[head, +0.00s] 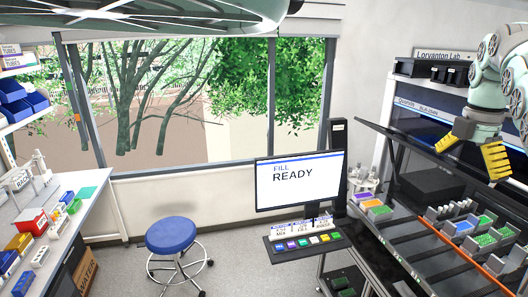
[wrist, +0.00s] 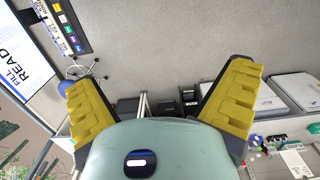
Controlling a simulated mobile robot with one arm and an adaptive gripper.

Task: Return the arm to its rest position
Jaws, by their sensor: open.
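My gripper (head: 472,152) shows at the right edge of the head view, with its yellow fingers spread apart and nothing between them. It hangs in the air above the right-hand bench, in front of the dark cabinet. In the wrist view my gripper (wrist: 160,108) also shows its two yellow fingers wide apart. Only floor and distant furniture lie beyond the fingers. My arm comes in from the upper right of the head view.
The right-hand bench holds racks with green and blue blocks (head: 463,228). A monitor (head: 299,181) reading "FILL READY" stands left of it. A blue stool (head: 172,235) stands on the floor. A left bench (head: 70,215) holds coloured bins.

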